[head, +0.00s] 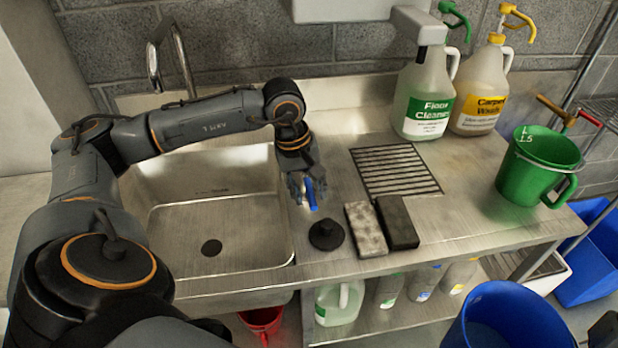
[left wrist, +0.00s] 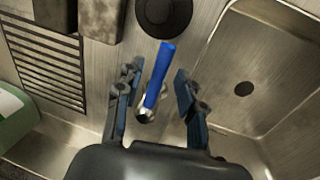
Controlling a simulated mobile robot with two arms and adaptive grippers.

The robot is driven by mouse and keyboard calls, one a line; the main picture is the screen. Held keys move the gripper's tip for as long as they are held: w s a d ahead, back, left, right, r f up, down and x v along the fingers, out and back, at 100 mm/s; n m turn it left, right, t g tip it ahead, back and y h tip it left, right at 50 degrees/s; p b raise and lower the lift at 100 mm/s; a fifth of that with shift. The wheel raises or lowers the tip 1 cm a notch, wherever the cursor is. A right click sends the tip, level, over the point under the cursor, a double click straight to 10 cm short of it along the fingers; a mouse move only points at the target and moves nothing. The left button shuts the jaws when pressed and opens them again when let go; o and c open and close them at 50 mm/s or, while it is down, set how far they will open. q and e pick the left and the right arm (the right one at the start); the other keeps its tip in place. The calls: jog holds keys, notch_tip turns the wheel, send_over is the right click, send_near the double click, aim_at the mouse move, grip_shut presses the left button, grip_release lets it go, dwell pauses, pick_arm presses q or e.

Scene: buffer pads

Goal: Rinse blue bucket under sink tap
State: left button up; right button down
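The blue bucket (head: 565,343) is at the bottom right of the head view, cut off by the frame edge, its mouth facing up. What supports it is hidden. The metal sink tap (head: 153,66) rises behind the basin (head: 222,241). My left gripper (head: 309,197) is over the counter at the basin's right edge. In the left wrist view its fingers (left wrist: 156,98) are spread on either side of a blue lever (left wrist: 159,75) with a round metal base, apart from it.
A black stopper (head: 326,235), a grey sponge (head: 366,229) and a black block (head: 397,222) lie in front of the drain grate (head: 394,170). Two cleaner jugs (head: 422,100) and a green measuring jug (head: 535,168) stand right. A blue crate (head: 590,262) is below.

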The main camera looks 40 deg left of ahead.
pick_arm(q)
notch_tip(320, 180, up, 12)
jog(key=s+a, duration=0.1)
jog(key=shift+s+a, duration=0.25)
jog(key=shift+s, duration=0.1)
jog(key=shift+f, duration=0.15)
dwell(0.4)
